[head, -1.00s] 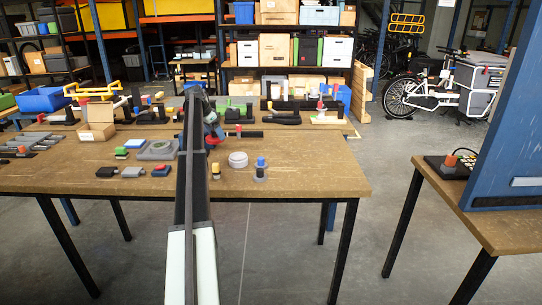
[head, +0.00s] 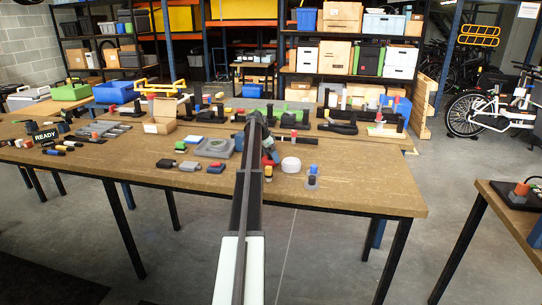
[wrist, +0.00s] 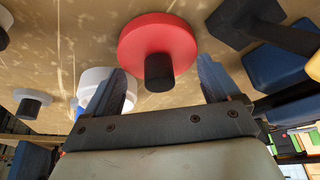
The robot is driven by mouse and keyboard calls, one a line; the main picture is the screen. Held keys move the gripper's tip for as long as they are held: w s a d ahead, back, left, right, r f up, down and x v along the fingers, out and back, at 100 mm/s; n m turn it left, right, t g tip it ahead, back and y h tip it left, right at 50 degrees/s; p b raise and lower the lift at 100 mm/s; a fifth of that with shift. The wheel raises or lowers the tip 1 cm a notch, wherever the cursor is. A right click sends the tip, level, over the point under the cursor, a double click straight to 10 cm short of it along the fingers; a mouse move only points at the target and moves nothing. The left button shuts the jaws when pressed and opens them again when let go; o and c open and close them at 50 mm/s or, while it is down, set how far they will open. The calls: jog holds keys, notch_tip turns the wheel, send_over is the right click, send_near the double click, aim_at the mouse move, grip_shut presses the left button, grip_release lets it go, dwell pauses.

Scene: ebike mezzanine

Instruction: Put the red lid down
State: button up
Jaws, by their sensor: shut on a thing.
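The red lid (wrist: 158,38) is a round disc with a black knob, seen close up in the wrist view. My gripper (wrist: 160,65) has its blue fingers on either side of the knob and is shut on the lid. In the head view my gripper (head: 268,148) is over the wooden table (head: 370,196), largely hidden behind my arm. Only a little of the lid shows there, and whether it touches the table cannot be told. A white round container (head: 291,164) stands just right of the gripper; it also shows behind the left finger in the wrist view (wrist: 93,78).
A blue-topped grey piece (head: 312,178) stands right of the white container. Left of my arm are a grey fixture (head: 213,148) and several small blocks. A cardboard box (head: 160,115) stands farther back. The table's front right is bare.

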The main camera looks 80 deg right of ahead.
jog(key=shift+f, duration=0.15)
jog(key=o, duration=0.8)
jog(key=shift+c, duration=0.2)
jog(key=v, duration=1.2)
jog(key=shift+s, duration=0.1)
